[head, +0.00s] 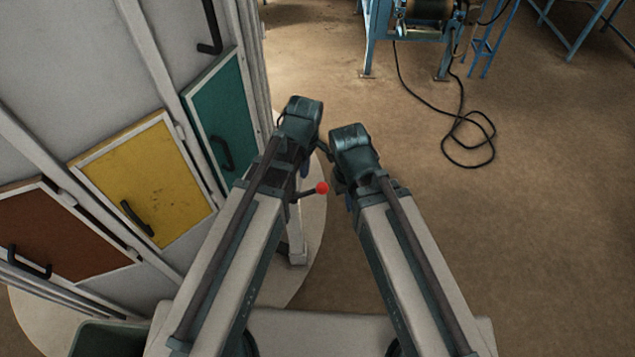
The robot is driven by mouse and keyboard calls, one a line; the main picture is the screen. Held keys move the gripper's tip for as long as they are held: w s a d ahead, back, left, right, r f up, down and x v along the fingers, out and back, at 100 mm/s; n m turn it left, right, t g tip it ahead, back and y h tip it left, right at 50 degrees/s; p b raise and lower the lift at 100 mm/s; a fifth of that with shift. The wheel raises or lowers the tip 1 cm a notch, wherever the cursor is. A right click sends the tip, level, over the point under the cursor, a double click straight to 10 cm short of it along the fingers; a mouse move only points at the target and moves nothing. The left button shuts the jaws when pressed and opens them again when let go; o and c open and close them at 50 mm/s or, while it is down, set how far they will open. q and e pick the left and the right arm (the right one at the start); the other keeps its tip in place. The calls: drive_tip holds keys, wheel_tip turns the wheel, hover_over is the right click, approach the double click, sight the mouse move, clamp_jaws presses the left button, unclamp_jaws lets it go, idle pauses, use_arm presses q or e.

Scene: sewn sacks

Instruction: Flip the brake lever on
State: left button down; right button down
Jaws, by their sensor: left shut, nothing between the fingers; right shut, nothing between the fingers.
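The brake lever (321,188) shows in the head view as a short dark rod with a red ball at its end. It sticks out to the right from behind my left arm, and its base is hidden by that arm. The red ball sits in the gap between my two arms. My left gripper (304,168) is shut and empty, just above and left of the ball, its fingers mostly hidden under the wrist. My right gripper (347,196) is shut and empty, just right of the ball, its fingers also largely hidden. I cannot tell whether either touches the lever.
A pale cabinet with a teal door (225,105), a yellow door (150,180) and a brown door (60,235) with black handles stands close on the left. A blue-framed machine (420,30) stands at the back, its black cable (470,150) looped on the floor. The brown floor on the right is clear.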

use_arm(q)
drive_tip(key=n, duration=0.1)
drive_tip(key=w+d+n, duration=0.1)
drive_tip(key=n, duration=0.1)
drive_tip(key=w+n, duration=0.1)
drive_tip(key=n, duration=0.1)
drive_tip(key=shift+w+d+t, duration=0.2)
drive_tip(key=shift+d+t, duration=0.05)
drive_tip(key=shift+t, duration=0.05)
drive_tip(key=b, duration=1.1)
hover_over(317, 189)
drive_tip(key=s+a, duration=0.2)
wheel_tip(317, 189, down, 11)
drive_tip(key=shift+w+d+f+b, duration=0.85)
drive_tip(key=shift+d+f+b, duration=0.2)
drive_tip(key=shift+d+b, duration=0.05)
